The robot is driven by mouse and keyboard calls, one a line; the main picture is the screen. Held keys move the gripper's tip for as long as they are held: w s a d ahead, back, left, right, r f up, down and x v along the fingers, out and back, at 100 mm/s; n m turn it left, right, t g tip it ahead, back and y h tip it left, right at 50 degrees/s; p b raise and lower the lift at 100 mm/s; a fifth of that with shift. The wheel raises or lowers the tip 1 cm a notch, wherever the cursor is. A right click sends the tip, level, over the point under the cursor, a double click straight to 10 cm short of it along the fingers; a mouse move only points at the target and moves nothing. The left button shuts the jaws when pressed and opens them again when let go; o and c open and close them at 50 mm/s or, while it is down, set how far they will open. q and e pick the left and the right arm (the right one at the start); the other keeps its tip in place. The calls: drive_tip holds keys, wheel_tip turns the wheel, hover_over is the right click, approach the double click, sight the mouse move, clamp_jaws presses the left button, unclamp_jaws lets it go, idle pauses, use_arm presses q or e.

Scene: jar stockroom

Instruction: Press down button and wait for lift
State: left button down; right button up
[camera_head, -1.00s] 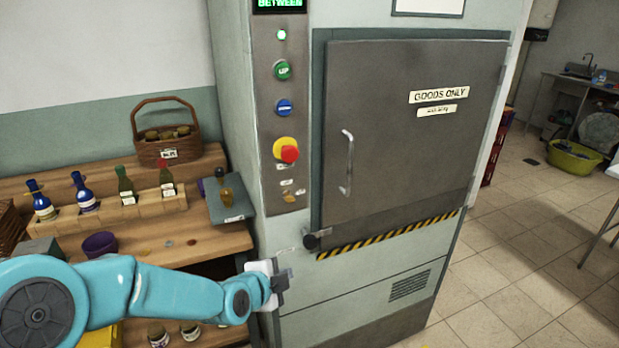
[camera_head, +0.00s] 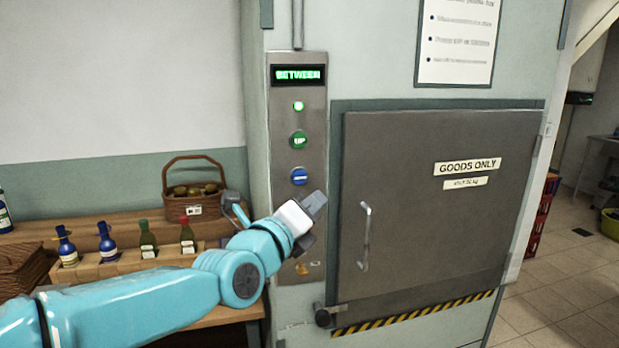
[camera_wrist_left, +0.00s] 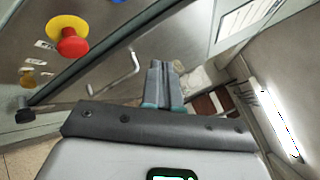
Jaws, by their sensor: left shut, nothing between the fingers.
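The lift's control panel (camera_head: 286,125) is a grey strip left of the door. Its display (camera_head: 298,75) reads BETWEEN in green, and a small green lamp (camera_head: 298,106) is lit below it. The green UP button (camera_head: 299,140) sits above the blue down button (camera_head: 299,177). My left gripper (camera_head: 317,203) is shut and empty, just below and right of the blue button, apart from it as far as I can tell. It hides the red stop button in the head view; the left wrist view shows that red and yellow button (camera_wrist_left: 70,40). My right gripper is not in view.
The lift's grey door (camera_head: 430,210), marked GOODS ONLY, is closed, with a metal handle (camera_head: 364,235) near the panel. A shelf with bottles (camera_head: 107,242) and a wicker basket (camera_head: 193,190) stands at the left. Tiled floor (camera_head: 560,280) is free at the right.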

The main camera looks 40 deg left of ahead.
sight(300, 177)
use_arm(q)
drive_tip(key=w+a+p, duration=0.1)
drive_tip(key=w+a, duration=0.2)
drive_tip(key=w+a+p, duration=0.1)
drive_tip(key=w+a, duration=0.2)
drive_tip(key=shift+a+f+p, duration=0.2)
drive_tip(key=shift+a+p, duration=0.1)
drive_tip(key=shift+a, duration=0.1)
drive_tip(key=shift+s+r, duration=0.1)
drive_tip(key=shift+s, duration=0.05)
idle(0.4)
idle(0.5)
